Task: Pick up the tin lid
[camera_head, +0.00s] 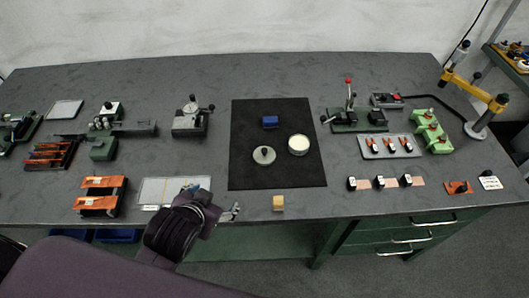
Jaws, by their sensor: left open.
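The tin lid (264,155) is a round grey disc with a small dark knob on top. It lies on the left part of the black mat (250,178). A round tin (299,145) with a pale top stands on the mat just right of the lid, apart from it. My left gripper (233,211) is at the table's front edge, below and left of the lid. Its fingers are open and empty, pointing right. My right gripper is not in view.
A blue block (270,122) sits on the mat behind the lid. Various fixtures stand left and right of the mat. The mat's front part is clear.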

